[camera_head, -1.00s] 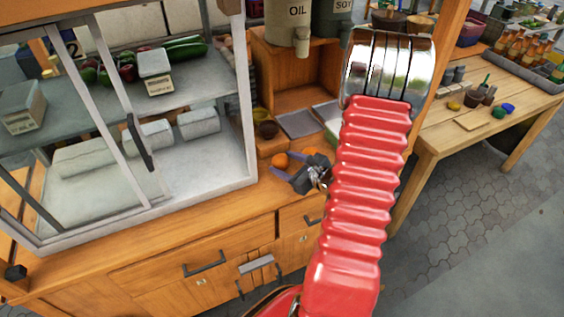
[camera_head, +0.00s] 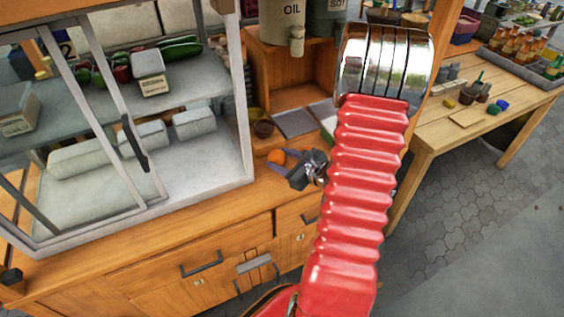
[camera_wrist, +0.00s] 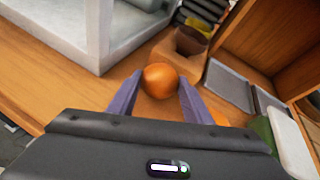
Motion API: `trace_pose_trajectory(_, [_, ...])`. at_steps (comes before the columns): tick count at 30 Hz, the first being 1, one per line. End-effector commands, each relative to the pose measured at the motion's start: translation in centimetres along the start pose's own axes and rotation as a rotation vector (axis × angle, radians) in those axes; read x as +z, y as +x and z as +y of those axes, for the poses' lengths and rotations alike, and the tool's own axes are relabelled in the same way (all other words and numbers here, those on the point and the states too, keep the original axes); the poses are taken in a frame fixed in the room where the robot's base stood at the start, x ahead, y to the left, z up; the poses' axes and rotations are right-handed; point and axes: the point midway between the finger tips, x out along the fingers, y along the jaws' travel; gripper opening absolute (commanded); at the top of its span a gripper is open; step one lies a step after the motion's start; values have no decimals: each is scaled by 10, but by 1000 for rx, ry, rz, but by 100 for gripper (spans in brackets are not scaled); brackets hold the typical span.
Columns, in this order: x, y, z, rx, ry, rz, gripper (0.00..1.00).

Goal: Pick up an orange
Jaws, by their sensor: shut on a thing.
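An orange (camera_wrist: 160,80) sits between the two purple fingers of my gripper (camera_wrist: 159,88) in the wrist view, near their tips, and the fingers are shut on it. In the head view, this orange (camera_head: 276,156) shows at the finger ends of my gripper (camera_head: 281,161), low over the wooden counter. I cannot tell whether it still touches the counter.
A glass display case (camera_head: 245,130) stands left of the gripper. A separate wooden table (camera_head: 440,130) stands to the right. The counter's front edge is clear.

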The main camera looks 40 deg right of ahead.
Motion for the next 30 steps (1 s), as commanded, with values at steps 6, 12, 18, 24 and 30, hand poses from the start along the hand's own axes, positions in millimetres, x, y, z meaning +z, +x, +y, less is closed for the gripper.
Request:
trace_pose_trajectory(6, [26, -10, -7, -2, -4, -3, 21])
trace_pose_trajectory(12, [51, -21, -13, -1, -5, -2, 21])
trace_pose_trajectory(18, [70, -29, -17, 0, -4, -2, 21])
trace_pose_trajectory(24, [77, -32, -19, 0, -1, -1, 21])
trace_pose_trajectory(30, [78, -32, -19, 0, -1, -1, 21])
